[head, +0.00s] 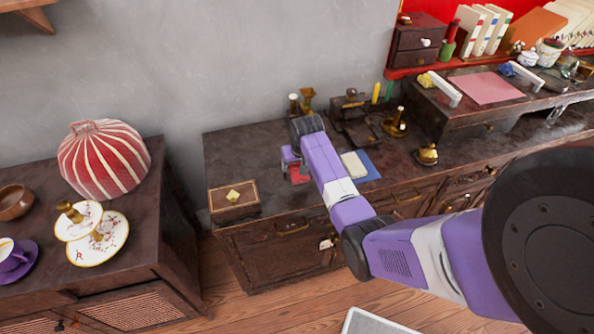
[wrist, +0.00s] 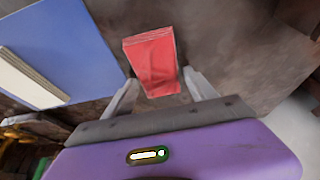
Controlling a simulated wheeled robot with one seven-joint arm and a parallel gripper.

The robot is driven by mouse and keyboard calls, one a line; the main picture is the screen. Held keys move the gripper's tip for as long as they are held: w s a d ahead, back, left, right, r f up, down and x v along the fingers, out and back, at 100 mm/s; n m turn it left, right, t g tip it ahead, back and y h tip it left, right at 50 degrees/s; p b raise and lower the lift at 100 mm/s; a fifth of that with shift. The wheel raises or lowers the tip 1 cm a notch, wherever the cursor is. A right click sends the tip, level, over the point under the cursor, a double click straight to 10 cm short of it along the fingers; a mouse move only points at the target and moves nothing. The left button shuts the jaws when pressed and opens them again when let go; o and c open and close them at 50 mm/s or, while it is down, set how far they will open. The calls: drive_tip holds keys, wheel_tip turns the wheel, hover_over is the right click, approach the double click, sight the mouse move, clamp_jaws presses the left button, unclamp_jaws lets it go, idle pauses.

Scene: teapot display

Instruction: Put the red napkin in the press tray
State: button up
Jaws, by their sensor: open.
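The red napkin (wrist: 152,62), a folded block-like bundle, is in the wrist view just ahead of my gripper. It also shows as a small red patch (head: 299,174) on the dark cabinet top in the head view, partly hidden by my gripper. My gripper (wrist: 160,82) is open, with one pale finger on each side of the napkin's near end. Whether a finger touches it I cannot tell. In the head view my gripper (head: 290,160) is over the napkin. A dark wooden press-like stand (head: 352,118) is at the back of the cabinet; I cannot make out its tray.
A blue sheet (head: 370,168) with a cream book (head: 354,164) lies right of the napkin. A wooden box (head: 234,202) stands at the cabinet's front left. Brass pieces (head: 427,155) stand to the right. The back left of the cabinet top is clear.

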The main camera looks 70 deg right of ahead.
drive_tip(key=shift+f, duration=0.1)
idle(0.4)
drive_tip(key=c, duration=1.3)
drive_tip(key=shift+o, duration=0.2)
